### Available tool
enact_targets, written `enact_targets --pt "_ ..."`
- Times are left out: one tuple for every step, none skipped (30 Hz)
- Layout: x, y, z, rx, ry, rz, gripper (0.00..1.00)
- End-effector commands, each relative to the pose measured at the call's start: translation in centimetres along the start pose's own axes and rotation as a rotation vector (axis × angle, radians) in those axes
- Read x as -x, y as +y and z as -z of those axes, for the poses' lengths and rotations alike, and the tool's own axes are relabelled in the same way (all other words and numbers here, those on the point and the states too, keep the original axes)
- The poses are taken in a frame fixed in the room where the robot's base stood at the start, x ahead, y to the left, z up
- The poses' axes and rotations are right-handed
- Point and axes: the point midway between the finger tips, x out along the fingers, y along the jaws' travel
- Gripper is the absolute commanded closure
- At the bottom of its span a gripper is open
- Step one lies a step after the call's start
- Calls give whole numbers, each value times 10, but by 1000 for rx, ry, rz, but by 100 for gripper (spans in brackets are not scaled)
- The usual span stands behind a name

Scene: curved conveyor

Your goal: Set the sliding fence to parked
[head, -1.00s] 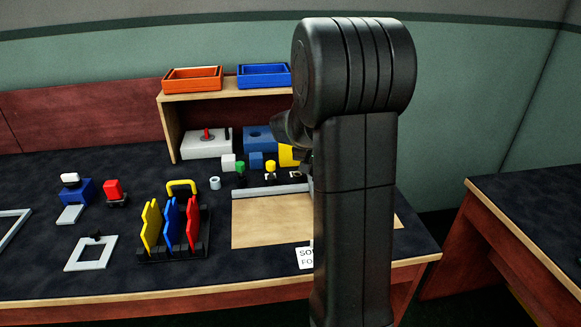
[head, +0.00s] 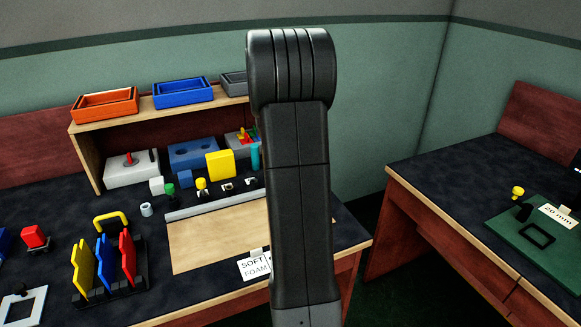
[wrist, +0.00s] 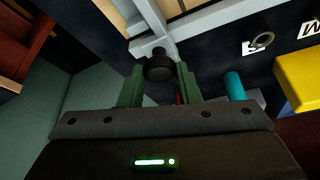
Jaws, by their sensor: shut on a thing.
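The sliding fence (head: 215,202) is a long grey bar lying across the back edge of a tan board (head: 222,240) in the head view. Its right end is hidden behind my arm. In the wrist view, grey bars of the fence (wrist: 154,22) run up from a round black knob (wrist: 158,68). My gripper (wrist: 158,76) has its two green fingers on either side of this knob, shut on it. The gripper is hidden behind my arm in the head view.
A yellow block (head: 220,165) and a cyan cylinder (head: 255,156) stand behind the fence. A rack of coloured plates (head: 110,285) stands left of the board. A shelf with trays (head: 183,93) is at the back. A second table (head: 440,205) is at right, across a gap.

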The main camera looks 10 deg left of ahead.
Motion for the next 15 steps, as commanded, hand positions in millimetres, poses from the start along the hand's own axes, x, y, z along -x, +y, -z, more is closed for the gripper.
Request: enact_targets --pt "0 3 2 1 4 -5 100" --pt "0 3 2 1 4 -5 100" --pt "1 3 2 1 5 -5 100" --pt "1 3 2 1 5 -5 100" --pt "1 4 2 0 5 -5 64" --pt "1 4 2 0 5 -5 56" --pt "1 3 2 0 5 -5 50" --pt "1 3 2 0 4 -5 48" --pt "0 3 2 0 4 -4 48" --pt "0 3 1 0 4 -4 48" --pt "0 2 1 0 4 -4 48" --pt "0 2 1 0 4 -4 48" --pt "0 2 1 0 3 -3 48" --pt "0 2 1 0 3 -3 48" --pt "1 2 1 0 3 -3 48"
